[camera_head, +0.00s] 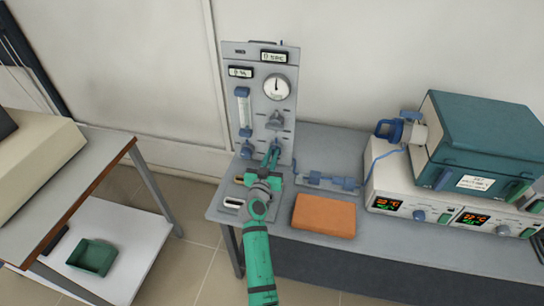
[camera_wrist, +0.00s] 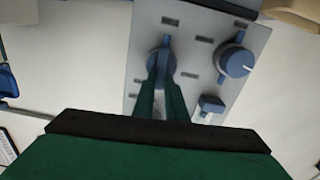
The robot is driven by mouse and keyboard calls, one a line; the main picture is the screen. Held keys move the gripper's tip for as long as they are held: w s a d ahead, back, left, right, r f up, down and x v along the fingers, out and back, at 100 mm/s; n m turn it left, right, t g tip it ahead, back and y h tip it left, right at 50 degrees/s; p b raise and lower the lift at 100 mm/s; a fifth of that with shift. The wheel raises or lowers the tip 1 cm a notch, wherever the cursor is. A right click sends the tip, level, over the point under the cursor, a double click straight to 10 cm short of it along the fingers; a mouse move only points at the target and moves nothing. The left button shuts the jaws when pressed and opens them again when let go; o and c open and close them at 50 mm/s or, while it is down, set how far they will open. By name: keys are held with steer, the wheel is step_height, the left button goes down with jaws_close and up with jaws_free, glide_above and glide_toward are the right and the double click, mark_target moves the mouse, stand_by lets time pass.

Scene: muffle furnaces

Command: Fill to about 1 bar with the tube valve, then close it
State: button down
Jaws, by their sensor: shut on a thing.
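A grey upright panel (camera_head: 260,60) stands at the back left of the bench. It carries a round dial gauge (camera_head: 277,87), a clear flow tube (camera_head: 242,106) and several valves. The gauge needle points about upward; its scale is too small to read. My gripper (camera_head: 272,155) is at the panel's lower right part. In the wrist view its green fingers (camera_wrist: 167,80) are shut on a blue valve handle (camera_wrist: 160,60). The fingers partly cover the handle, so its exact angle is hard to tell. A blue knob (camera_wrist: 235,62) with a white mark sits to its right.
An orange block (camera_head: 324,215) lies on the bench right of my arm. A teal-topped furnace (camera_head: 485,135) stands at the right above lit displays. Blue fittings (camera_head: 328,181) lie behind the block. A side table (camera_head: 75,175) with a green tray (camera_head: 92,257) is at the left.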

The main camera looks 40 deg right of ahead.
steer(key=shift+w+a+f+n, duration=0.2)
steer(key=shift+f+n, duration=0.1)
steer(key=shift+n, duration=2.55)
steer(key=shift+w+a+f+n, duration=0.15)
steer(key=shift+f+n, duration=0.15)
steer(key=shift+n, duration=2.6)
steer(key=shift+w+a+f+n, duration=0.2)
steer(key=shift+f+n, duration=0.1)
steer(key=shift+n, duration=2.55)
steer(key=c, duration=1.8)
jaws_free()
steer(key=v, duration=1)
steer(key=shift+s+a, duration=0.2)
steer(key=shift+a, duration=0.1)
